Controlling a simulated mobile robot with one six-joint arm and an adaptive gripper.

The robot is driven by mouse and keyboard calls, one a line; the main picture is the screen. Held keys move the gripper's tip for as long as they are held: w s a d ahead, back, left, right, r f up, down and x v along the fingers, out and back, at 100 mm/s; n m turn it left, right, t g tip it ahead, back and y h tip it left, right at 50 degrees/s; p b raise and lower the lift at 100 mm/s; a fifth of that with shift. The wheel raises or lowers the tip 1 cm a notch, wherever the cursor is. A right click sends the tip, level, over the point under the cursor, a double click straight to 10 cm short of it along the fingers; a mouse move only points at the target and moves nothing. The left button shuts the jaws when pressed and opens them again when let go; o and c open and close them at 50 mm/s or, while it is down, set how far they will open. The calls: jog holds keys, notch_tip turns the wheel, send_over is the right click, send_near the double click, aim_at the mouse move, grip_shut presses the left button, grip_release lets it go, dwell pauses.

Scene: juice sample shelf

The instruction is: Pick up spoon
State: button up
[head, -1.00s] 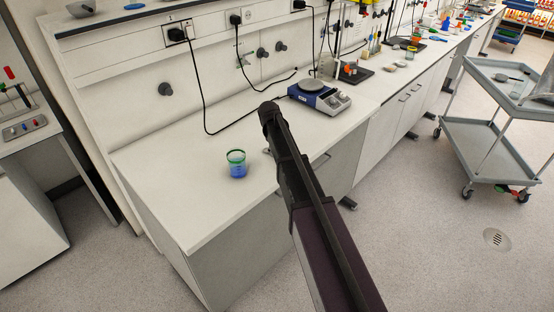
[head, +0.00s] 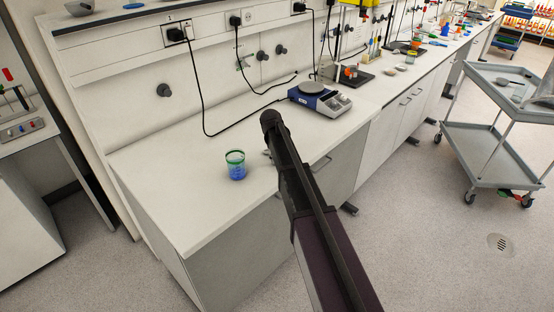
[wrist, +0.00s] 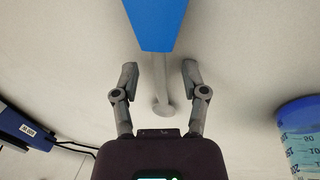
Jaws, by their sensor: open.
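In the wrist view the spoon (wrist: 160,85) is a thin grey shaft with a small rounded end, lying on the pale bench top. A blue part, which looks like its handle, runs out of the top of the picture. My gripper (wrist: 160,67) is open, with one finger on each side of the grey shaft and a visible gap to both. Whether the fingers are at the spoon's height is hard to tell. In the head view my arm hides the spoon and most of the gripper.
A green-rimmed beaker with blue contents (head: 235,165) stands close by on the bench (head: 190,215); its side shows in the wrist view (wrist: 300,145). A grey cart (head: 490,150) is at the right. The bench front is clear.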

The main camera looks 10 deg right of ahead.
grip_shut()
jog(key=shift+r, duration=0.2)
dwell(0.4)
notch_tip(320, 180, up, 3)
jog(key=p, duration=0.3)
jog(key=shift+f, duration=0.15)
jog(key=s+d+r+p, duration=0.2)
jog(key=s, duration=1.4)
jog(key=shift+d, duration=0.15)
